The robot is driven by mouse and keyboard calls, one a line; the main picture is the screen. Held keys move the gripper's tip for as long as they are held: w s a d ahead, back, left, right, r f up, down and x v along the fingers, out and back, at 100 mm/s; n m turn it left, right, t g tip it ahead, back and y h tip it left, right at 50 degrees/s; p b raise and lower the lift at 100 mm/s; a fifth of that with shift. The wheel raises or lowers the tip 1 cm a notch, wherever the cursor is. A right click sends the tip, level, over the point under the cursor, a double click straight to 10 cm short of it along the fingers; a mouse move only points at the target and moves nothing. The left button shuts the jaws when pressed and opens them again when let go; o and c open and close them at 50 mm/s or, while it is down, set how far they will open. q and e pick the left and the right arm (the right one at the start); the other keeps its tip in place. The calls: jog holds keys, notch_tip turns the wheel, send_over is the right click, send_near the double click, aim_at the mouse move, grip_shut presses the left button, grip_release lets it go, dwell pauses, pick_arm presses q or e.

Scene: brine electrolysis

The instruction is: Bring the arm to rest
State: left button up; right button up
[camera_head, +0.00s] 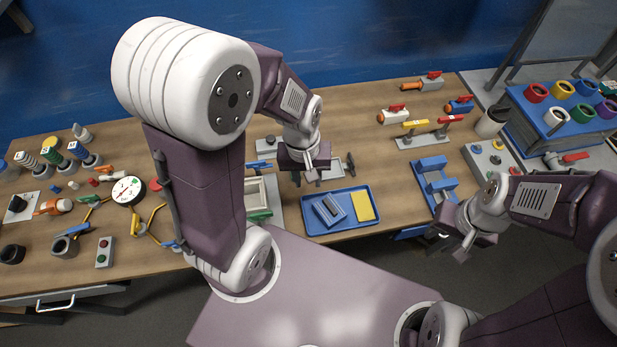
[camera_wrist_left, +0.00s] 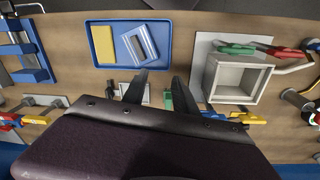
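My left gripper (camera_head: 323,175) hangs over the middle of the workbench, behind the blue tray (camera_head: 314,229). In the left wrist view its two dark fingers (camera_wrist_left: 160,86) stand apart, with nothing held between them. The tray also shows in that view (camera_wrist_left: 160,60), beyond the fingertips. My right gripper (camera_head: 452,243) is in front of the bench's near edge at the right, below the blue stand (camera_head: 436,183). Its fingers look apart and empty. My left upper arm hides part of the bench left of centre.
The tray holds a yellow block (camera_head: 362,206) and a grey-blue frame (camera_head: 329,209). A pale open box (camera_wrist_left: 236,78) stands beside it. A gauge (camera_head: 128,190) and several small parts crowd the left. A blue crate with coloured rings (camera_head: 556,118) is at far right.

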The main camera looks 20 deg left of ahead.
pick_arm(q)
jog(key=s+a+m, duration=0.1)
jog(key=m, duration=0.1)
jog(key=s+a+m, duration=0.1)
jog(key=m, duration=0.1)
jog(key=shift+a+t, duration=0.15)
jog(key=shift+t, duration=0.15)
jog(key=shift+f+b, duration=0.3)
jog(key=shift+f, duration=0.05)
dwell(0.5)
